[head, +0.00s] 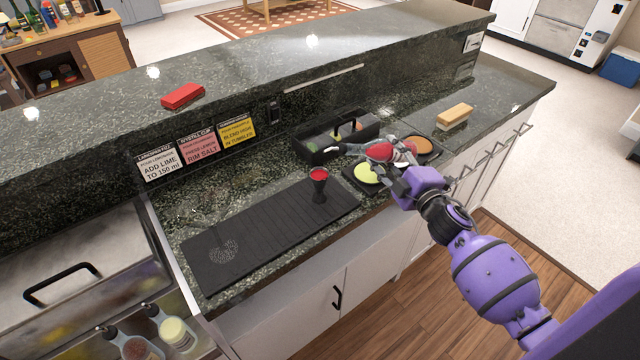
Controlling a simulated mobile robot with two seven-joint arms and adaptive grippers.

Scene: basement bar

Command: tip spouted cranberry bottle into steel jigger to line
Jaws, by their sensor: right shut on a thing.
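The jigger (319,190) stands upright on the black bar mat (270,228), near its right end. It looks dark, with red liquid showing at its top. My right gripper (384,160) is shut on the cranberry bottle (379,151), to the right of the jigger and above the counter. The bottle is tilted far over, almost level, with its red body partly hidden by the gripper fingers. No stream shows. My left gripper is out of view.
A black tray with yellow (367,174) and orange (419,146) rounds lies under my right gripper. A black caddy (316,157) stands behind. Three cards (198,148) lean on the raised ledge, which holds a red box (183,96). A wooden-looking block (455,116) lies at right.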

